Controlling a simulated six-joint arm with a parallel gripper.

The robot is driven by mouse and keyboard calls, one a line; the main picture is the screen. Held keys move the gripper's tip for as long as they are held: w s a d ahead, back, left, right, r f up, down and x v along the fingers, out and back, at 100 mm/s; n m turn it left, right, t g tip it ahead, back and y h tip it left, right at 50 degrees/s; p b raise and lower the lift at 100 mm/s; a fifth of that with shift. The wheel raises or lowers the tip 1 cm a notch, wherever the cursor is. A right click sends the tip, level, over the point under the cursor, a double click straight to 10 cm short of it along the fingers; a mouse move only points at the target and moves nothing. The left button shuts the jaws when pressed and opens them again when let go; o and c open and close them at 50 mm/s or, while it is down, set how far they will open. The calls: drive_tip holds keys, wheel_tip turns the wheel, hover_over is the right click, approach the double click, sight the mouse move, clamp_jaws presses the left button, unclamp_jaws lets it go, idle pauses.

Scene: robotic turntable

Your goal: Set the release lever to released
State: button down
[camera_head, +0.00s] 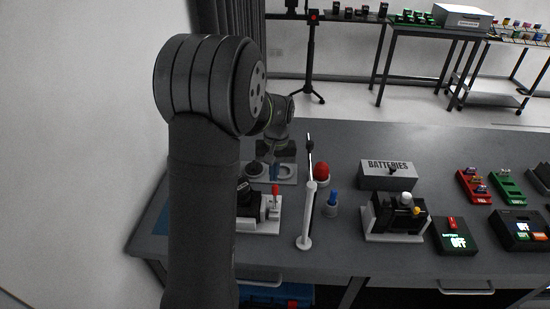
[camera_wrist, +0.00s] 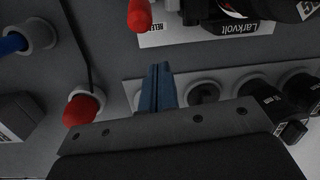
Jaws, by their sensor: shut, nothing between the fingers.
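The release lever (camera_head: 275,196) has a red handle and stands roughly upright on a white base plate (camera_head: 258,227), beside a black device, left of the white post. In the wrist view the red handle (camera_wrist: 139,16) shows at the top edge, near a white plate (camera_wrist: 205,35) with partly cut-off print and the word "Larkvolt". My gripper (camera_wrist: 158,72) has its blue fingers together with nothing between them, apart from the red handle. In the head view the gripper (camera_head: 274,172) is small, behind the lever. My arm hides part of the plate's left side.
A slim white post (camera_head: 307,215) stands just right of the lever. A red knob (camera_head: 321,172), a blue peg (camera_head: 332,198) and a grey BATTERIES box (camera_head: 388,176) lie further right. A plate with several round sockets (camera_wrist: 204,92) is beside the fingers.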

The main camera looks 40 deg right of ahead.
sight(275, 199)
drive_tip(key=shift+s+a+r, duration=0.35)
drive_tip(key=shift+s+a, duration=0.2)
drive_tip(key=shift+s, duration=0.2)
drive_tip(key=shift+s+a+r, duration=0.3)
drive_tip(key=shift+s+a, duration=0.25)
drive_tip(key=shift+s, duration=0.2)
